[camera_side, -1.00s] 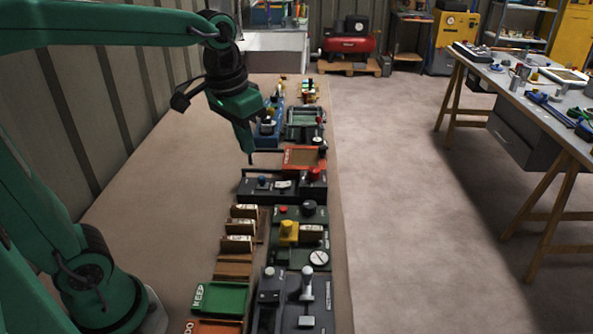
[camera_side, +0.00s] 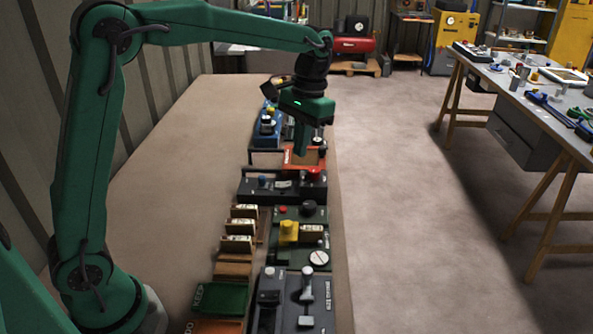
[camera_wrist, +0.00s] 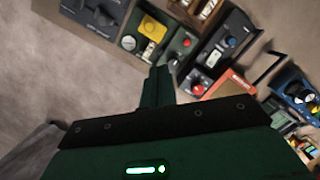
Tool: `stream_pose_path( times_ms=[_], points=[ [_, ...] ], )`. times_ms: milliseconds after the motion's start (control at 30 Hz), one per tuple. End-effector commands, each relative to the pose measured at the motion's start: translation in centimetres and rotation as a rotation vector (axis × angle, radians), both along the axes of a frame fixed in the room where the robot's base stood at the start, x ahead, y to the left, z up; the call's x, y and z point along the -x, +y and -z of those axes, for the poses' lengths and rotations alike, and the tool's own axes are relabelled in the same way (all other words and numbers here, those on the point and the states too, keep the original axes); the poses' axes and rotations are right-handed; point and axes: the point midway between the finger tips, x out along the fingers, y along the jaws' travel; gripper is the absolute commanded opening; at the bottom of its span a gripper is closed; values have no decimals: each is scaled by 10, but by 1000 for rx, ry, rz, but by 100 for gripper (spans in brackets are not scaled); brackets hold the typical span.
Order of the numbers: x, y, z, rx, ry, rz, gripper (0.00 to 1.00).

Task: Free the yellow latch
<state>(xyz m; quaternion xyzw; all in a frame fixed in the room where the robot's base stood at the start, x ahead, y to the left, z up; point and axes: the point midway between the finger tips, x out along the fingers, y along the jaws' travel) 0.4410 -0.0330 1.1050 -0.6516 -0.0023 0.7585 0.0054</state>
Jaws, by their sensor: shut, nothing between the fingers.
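The yellow latch (camera_side: 288,231) is a small yellow block with a rounded top. It sits on a dark green panel (camera_side: 283,255) at the middle of the bench row, beside a small white-labelled piece. It also shows in the wrist view as a yellow patch (camera_wrist: 152,28) near the top. My gripper (camera_side: 301,153) is shut and empty. It hangs above the red-framed tray (camera_side: 290,157), farther back along the row than the latch and well apart from it. In the wrist view my gripper's fingers (camera_wrist: 162,74) point toward the panels.
A dark panel with a blue knob and a red knob (camera_side: 314,174) lies between my gripper and the green panel. A black panel with upright grey handles (camera_side: 307,284) stands nearer the camera. Wooden slots with white cards (camera_side: 238,244) stand left. The bench's left side is bare.

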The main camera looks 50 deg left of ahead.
Motion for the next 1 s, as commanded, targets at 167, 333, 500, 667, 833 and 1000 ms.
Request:
stream_pose_path(
  times_ms=[167,333,500,667,833,1000],
  points=[
    [-19,-5,19,-6,64,1,0],
    [-35,-9,37,-12,120,3,0],
    [-46,-13,54,-18,169,3,0],
    [-53,-16,64,-22,197,3,0],
    [-55,-16,68,-24,209,3,0],
    [-55,-16,68,-24,210,2,0]
  ],
)
